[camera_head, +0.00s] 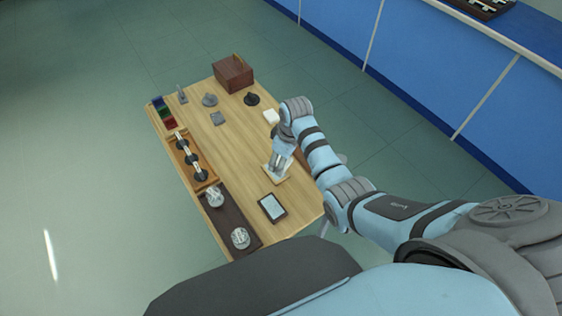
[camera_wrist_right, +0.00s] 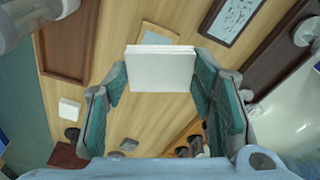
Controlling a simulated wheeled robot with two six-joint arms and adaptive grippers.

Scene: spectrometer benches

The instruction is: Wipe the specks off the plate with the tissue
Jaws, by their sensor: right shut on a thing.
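The plate (camera_head: 272,208) is a dark-framed panel with a pale blue face near the table's front. In the right wrist view the plate (camera_wrist_right: 230,16) shows small dark marks on its face. My right gripper (camera_head: 279,166) is over a pale tan pad (camera_head: 268,179) behind the plate. In the right wrist view the right gripper (camera_wrist_right: 158,85) is shut on a white block-like tissue (camera_wrist_right: 161,72), one finger at each side. The pad (camera_wrist_right: 158,31) shows partly behind the tissue; whether they touch I cannot tell. My left gripper is not in view.
A dark tray (camera_head: 228,221) with glass pieces runs along the left front. Behind it are a wooden rack (camera_head: 205,183) and coloured blocks (camera_head: 163,113). A brown box (camera_head: 233,73) and a white block (camera_head: 271,117) stand farther back. The table's middle is largely clear.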

